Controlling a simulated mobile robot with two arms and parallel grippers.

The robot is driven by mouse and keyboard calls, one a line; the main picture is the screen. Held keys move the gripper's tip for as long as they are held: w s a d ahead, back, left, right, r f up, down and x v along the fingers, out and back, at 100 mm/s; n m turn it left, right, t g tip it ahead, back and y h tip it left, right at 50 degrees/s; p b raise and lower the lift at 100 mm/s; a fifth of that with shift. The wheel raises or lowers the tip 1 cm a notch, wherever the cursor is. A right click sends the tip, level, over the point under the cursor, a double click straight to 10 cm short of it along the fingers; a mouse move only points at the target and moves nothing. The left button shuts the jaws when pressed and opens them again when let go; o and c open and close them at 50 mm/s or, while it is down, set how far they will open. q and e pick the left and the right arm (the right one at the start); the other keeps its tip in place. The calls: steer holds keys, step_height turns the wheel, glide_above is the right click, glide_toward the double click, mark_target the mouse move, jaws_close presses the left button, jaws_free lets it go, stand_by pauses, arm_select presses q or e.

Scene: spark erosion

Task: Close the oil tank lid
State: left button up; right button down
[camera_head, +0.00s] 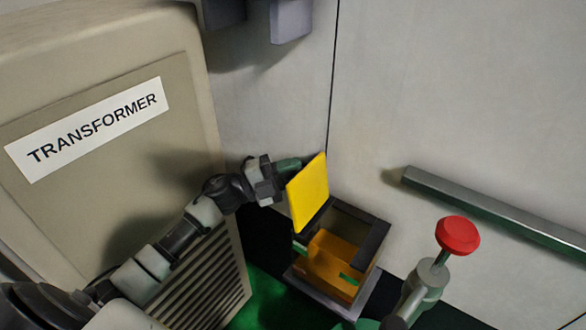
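The oil tank (370,246) is a dark-rimmed open box in the corner by the wall, with orange inside. Its yellow lid (308,194) stands up steeply at the tank's left side, so the tank's opening shows. My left arm comes in from the left, and my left gripper (283,170) is behind the lid, at its upper left edge. The lid hides part of the fingers, so I cannot tell whether they are open or shut, or whether they touch the lid. My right gripper is not in view.
A beige transformer cabinet (120,190) stands at the left, close to my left arm. A red knob (458,235) on a grey-green post stands right of the tank. A metal bar (490,212) runs along the right wall. Grey boxes (290,20) hang above.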

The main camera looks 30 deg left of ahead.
arm_select(q)
steer(key=shift+c, duration=0.4)
jaws_close()
